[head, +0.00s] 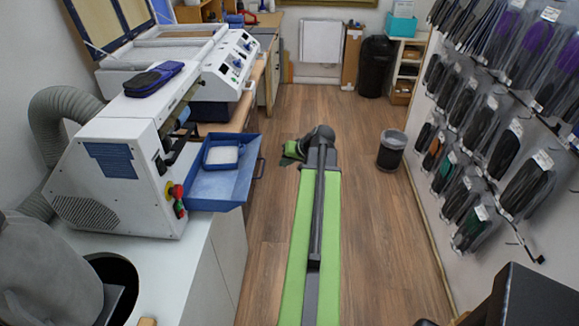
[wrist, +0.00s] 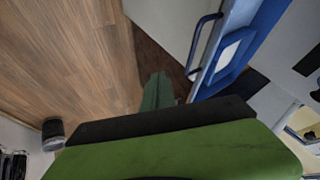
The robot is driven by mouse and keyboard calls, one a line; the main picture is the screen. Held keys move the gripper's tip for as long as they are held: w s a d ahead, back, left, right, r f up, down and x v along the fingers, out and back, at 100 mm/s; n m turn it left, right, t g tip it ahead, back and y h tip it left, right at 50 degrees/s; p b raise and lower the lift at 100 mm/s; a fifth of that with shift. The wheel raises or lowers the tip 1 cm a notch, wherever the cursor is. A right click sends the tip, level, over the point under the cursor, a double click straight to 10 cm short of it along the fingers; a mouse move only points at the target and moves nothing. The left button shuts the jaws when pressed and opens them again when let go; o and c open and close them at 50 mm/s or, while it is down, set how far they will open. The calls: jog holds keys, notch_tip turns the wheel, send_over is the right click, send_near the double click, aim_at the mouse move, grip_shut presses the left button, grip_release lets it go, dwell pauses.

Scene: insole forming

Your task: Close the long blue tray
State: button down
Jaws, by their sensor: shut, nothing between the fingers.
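The long blue tray (head: 207,187) sticks out from the white machine (head: 122,160) at the left in the head view. It is open, and a small blue-rimmed white container lies in it. The tray's blue side also shows in the wrist view (wrist: 266,28), with a dark blue bar handle (wrist: 202,42) on its near face. My green gripper (head: 290,158) is over the floor to the right of the tray, apart from it. In the wrist view my gripper (wrist: 157,92) is shut and empty, left of the handle.
A white cabinet stands under the machine. A second white machine (head: 230,65) is behind the tray. A small dark bin (head: 391,150) stands on the wooden floor to the right, before a wall of hanging packaged insoles (head: 508,150). The floor between is clear.

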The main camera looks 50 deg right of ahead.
jog(key=shift+w+a+f, duration=0.25)
jog(key=shift+w+a, duration=0.05)
jog(key=shift+w, duration=0.55)
jog(key=shift+w+a+f, duration=0.2)
jog(key=shift+w+a, duration=0.15)
jog(key=shift+w, duration=0.55)
jog(key=shift+w+a+f, duration=0.25)
jog(key=shift+w+a, duration=0.05)
jog(key=shift+w, duration=0.55)
